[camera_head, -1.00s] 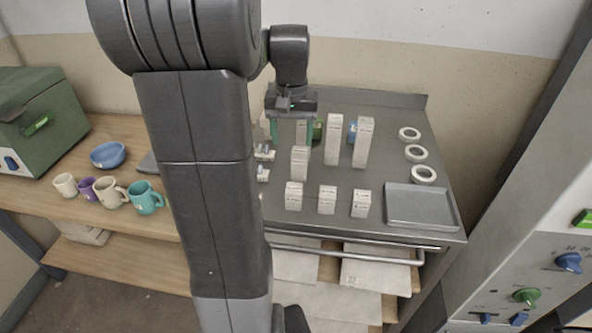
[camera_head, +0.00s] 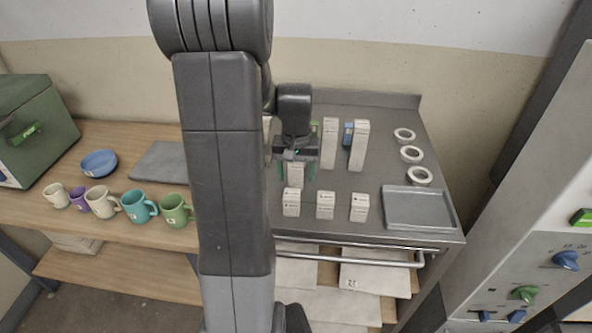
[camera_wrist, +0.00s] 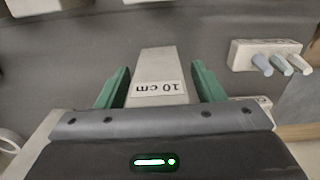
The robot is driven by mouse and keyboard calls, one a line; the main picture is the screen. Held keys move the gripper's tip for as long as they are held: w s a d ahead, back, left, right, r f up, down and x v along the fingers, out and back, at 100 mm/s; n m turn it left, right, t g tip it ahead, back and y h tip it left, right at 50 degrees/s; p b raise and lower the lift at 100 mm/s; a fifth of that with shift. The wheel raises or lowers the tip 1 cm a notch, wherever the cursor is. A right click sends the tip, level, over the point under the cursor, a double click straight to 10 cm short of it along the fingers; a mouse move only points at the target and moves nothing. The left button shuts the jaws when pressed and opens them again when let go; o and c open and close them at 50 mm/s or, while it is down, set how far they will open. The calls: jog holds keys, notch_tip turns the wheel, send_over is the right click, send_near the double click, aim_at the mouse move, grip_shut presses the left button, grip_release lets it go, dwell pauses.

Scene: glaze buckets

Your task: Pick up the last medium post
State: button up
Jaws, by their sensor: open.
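The medium post, a pale block labelled "10 cm" (camera_wrist: 158,75), stands between the two green fingers of my gripper (camera_wrist: 160,88) in the wrist view. The fingers are apart, with a gap on each side of the post. In the head view my gripper (camera_head: 297,170) is over the medium post (camera_head: 295,175), behind the front row of short posts. My gripper hides the post's top there.
Short posts (camera_head: 325,206) stand in front and tall posts (camera_head: 358,146) to the right. White rings (camera_head: 411,154) and a grey tray (camera_head: 418,208) occupy the right side. A white block with coloured pegs (camera_wrist: 266,55) lies close by in the wrist view.

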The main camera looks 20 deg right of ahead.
jog(key=c, duration=1.3)
jog(key=shift+r, duration=0.15)
